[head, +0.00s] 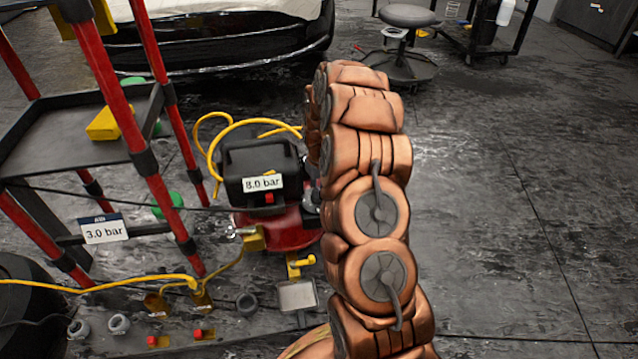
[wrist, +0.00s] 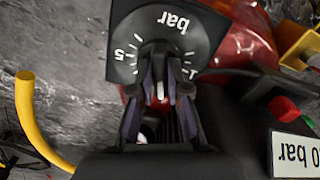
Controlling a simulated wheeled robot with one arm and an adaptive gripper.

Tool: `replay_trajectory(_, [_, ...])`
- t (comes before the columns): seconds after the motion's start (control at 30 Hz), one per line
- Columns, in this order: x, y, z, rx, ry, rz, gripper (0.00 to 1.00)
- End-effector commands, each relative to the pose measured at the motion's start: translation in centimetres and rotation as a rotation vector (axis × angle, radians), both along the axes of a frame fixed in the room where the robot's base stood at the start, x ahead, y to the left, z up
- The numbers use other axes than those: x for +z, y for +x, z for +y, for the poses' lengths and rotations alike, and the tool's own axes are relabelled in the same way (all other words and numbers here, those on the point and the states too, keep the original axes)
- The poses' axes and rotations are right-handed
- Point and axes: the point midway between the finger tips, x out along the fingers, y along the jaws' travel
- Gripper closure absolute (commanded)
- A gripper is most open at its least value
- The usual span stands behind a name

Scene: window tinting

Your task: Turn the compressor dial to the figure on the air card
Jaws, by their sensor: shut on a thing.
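The red and black compressor (head: 262,165) stands on the floor left of my arm in the head view. Its readout (head: 262,184) appears to read 8.0 bar; part of it shows upside down in the wrist view (wrist: 297,153). The air card (head: 104,229) on the cart reads 3.0 bar. The black dial face (wrist: 195,32) shows upside down in the wrist view, marked "bar", with a 5 at left. My gripper (wrist: 160,82) is shut on the dial's knob at its centre. The fingers hide most of the knob. In the head view my arm hides the gripper.
A red-framed cart (head: 85,160) stands close left of the compressor. A yellow hose (head: 216,140) loops behind the compressor, and another (head: 100,281) crosses the front left. Small fittings lie at the front. A stool (head: 406,18) stands at the back; the floor at right is clear.

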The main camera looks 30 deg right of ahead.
Motion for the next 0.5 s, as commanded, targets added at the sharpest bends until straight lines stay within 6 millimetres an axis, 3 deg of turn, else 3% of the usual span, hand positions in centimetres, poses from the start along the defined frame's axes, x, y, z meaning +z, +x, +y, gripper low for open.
replay_trajectory(0.5, [0.22, -0.06, 0.02, -0.306, 0.0, 0.001, 1.0])
